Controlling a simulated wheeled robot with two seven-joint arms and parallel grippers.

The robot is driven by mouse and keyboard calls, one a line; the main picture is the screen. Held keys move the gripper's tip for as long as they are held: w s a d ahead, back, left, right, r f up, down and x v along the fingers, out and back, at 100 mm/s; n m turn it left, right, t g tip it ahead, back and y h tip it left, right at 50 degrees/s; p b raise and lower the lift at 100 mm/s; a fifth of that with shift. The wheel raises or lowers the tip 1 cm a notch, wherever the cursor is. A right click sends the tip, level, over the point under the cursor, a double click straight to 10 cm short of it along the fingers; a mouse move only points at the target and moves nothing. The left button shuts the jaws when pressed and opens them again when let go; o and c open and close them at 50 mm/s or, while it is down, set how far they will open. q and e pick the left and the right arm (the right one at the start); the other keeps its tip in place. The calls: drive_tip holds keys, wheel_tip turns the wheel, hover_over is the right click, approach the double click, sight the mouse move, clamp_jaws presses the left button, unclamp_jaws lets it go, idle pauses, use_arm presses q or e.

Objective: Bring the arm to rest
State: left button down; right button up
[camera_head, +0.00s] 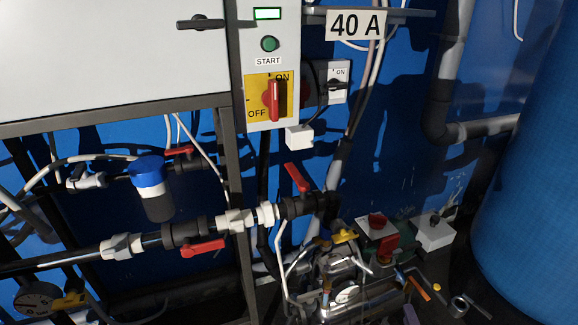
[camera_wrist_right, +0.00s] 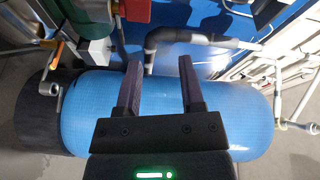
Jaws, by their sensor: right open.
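My right gripper (camera_wrist_right: 159,64) shows in the right wrist view with its two dark fingers spread wide apart. Nothing is between the fingers. Behind them lies a large blue tank (camera_wrist_right: 235,115), which appears on its side in this tilted view; I cannot tell the distance to it. In the head view I cannot make out the right gripper clearly. My left gripper is in neither view.
In the head view, a control panel (camera_head: 287,60) with a green START button and a red rotary switch stands above piping with red-handled valves (camera_head: 297,178). The blue tank (camera_head: 535,190) fills the right side. Cluttered fittings (camera_head: 345,285) lie below.

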drive_tip(key=d+r+n, duration=0.2)
drive_tip(key=d+n, duration=0.1)
drive_tip(key=d, duration=0.2)
drive_tip(key=s+d+f+n+g+h, duration=0.1)
drive_tip(key=s+d+f+n+g, duration=0.4)
drive_tip(key=f, duration=0.4)
drive_tip(key=s+d+f+n+g+h, duration=0.1)
drive_tip(key=s+d+f+n+g, duration=0.2)
drive_tip(key=s+f, duration=0.5)
drive_tip(key=s+d+f+n+g+h, duration=0.1)
drive_tip(key=s+d+f+n+g, duration=0.15)
drive_tip(key=s, duration=0.55)
drive_tip(key=s+d+f+n+g+h, duration=0.2)
drive_tip(key=s+d+n+g, duration=0.15)
drive_tip(key=s, duration=0.55)
drive_tip(key=s+d+f+n+g+h, duration=0.1)
drive_tip(key=s+d+f+n+g, duration=0.2)
drive_tip(key=s, duration=0.5)
drive_tip(key=s+a+f+m+y, duration=0.1)
drive_tip(key=a+f+y, duration=0.1)
drive_tip(key=a, duration=0.9)
drive_tip(key=s+a+f+m+g+y, duration=0.1)
drive_tip(key=a+f, duration=0.3)
drive_tip(key=a, duration=0.8)
drive_tip(key=shift+g+y, duration=0.3)
drive_tip(key=shift+y, duration=0.6)
